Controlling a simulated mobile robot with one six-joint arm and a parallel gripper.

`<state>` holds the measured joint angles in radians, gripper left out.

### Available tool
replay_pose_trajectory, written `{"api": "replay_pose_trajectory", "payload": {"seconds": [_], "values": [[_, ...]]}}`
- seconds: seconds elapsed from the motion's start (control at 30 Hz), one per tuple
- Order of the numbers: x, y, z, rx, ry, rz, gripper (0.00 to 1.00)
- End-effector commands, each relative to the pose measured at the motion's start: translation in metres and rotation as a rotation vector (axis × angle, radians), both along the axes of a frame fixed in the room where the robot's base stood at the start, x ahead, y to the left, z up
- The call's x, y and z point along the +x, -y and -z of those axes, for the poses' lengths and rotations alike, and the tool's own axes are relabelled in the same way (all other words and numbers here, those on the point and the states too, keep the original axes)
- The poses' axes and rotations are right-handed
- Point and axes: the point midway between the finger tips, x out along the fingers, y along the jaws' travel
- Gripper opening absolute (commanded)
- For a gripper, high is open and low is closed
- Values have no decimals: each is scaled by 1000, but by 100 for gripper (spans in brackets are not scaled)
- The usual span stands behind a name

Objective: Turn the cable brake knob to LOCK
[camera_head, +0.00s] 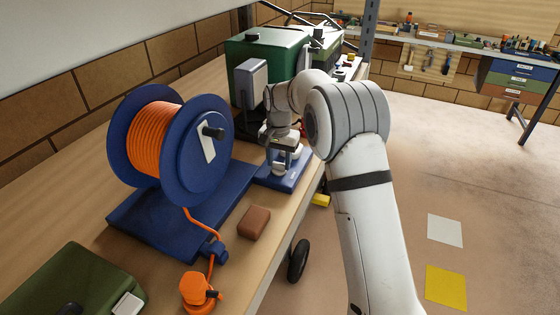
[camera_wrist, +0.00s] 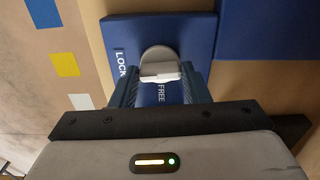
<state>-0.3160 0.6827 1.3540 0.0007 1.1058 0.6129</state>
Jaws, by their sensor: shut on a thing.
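The cable brake knob (camera_wrist: 158,58) is a pale grey round disc with a raised bar, mounted on a blue plate (camera_wrist: 185,25). White LOCK lettering (camera_wrist: 121,66) is left of the knob, and FREE lettering (camera_wrist: 162,93) is just below it. My gripper (camera_wrist: 160,76) is shut on the knob's bar, one finger on each side. In the head view my gripper (camera_head: 285,158) points down over the blue plate (camera_head: 297,178) on the bench, and the knob is mostly hidden there. I cannot tell exactly which mark the knob points to.
A blue reel (camera_head: 205,167) with orange cable stands left of the plate. A green machine (camera_head: 270,52) is close behind my gripper. A brown block (camera_head: 254,222) and an orange plug (camera_head: 196,291) lie nearer on the bench (camera_head: 75,215). The floor to the right is mostly open.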

Motion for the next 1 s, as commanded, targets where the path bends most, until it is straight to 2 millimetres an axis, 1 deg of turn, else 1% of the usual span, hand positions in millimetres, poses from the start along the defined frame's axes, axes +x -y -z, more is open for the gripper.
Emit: {"api": "replay_pose_trajectory", "payload": {"seconds": [0.23, 0.67, 0.7, 0.93, 0.97, 1.0], "values": [[2, 0, -2, 1, 7, 59, 19], [2, 1, -3, 1, 7, 69, 19], [2, 1, -3, 1, 7, 69, 43], [1, 1, -1, 1, 4, 68, 61], [1, 1, -1, 0, 3, 68, 64], [1, 1, -1, 0, 3, 68, 64]]}}
